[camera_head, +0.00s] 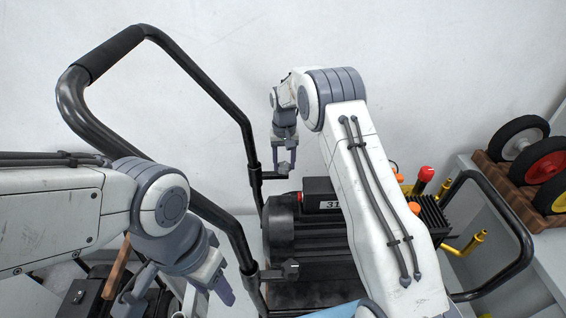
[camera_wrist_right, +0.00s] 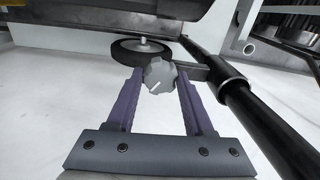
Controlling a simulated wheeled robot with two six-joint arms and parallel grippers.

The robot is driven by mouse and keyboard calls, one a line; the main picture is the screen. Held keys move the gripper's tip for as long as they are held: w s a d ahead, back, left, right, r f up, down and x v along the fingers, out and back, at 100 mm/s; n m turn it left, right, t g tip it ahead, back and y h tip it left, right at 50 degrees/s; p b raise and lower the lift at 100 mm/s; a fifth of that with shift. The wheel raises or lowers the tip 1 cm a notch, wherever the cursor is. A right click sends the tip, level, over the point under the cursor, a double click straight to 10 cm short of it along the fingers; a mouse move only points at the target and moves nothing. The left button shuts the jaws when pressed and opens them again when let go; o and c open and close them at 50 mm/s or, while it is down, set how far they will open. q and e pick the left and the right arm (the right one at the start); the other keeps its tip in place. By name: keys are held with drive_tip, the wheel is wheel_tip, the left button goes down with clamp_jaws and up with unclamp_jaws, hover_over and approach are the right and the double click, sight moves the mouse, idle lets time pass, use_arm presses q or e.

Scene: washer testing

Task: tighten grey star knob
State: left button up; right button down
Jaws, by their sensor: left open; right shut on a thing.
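The grey star knob (camera_wrist_right: 160,76) sits between the two purple fingers of my right gripper (camera_wrist_right: 158,90) in the right wrist view. A white line marks its face. The gripper is shut on it, beside the black handle tube (camera_wrist_right: 262,125). In the head view my right gripper (camera_head: 284,167) points down at the far post of the black handle frame (camera_head: 247,130), and its fingers hide most of the knob. My left gripper (camera_head: 180,297) is open and empty at the lower left.
The dark machine body (camera_head: 310,245) stands right of the handle frame, partly behind my right arm. A red knob (camera_head: 426,174) and yellow fittings (camera_head: 470,242) are at its right. A wooden rack (camera_head: 500,172) holds several wheels. A white wall (camera_head: 400,60) closes the back.

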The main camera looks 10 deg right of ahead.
sight(284, 164)
drive_tip(key=m, duration=0.5)
drive_tip(key=shift+w+r+m, duration=0.2)
drive_tip(key=shift+w+m, duration=0.05)
drive_tip(key=shift+m, duration=0.05)
drive_tip(key=m, duration=0.5)
drive_tip(key=shift+m, duration=0.3)
drive_tip(key=shift+c, duration=1.7)
unclamp_jaws()
drive_tip(key=shift+o, duration=0.3)
drive_tip(key=shift+f, duration=0.1)
drive_tip(key=shift+s, duration=0.1)
wheel_tip(284, 164, up, 10)
drive_tip(key=b, duration=0.1)
drive_tip(key=shift+r+b, duration=0.25)
drive_tip(key=shift+b, duration=0.1)
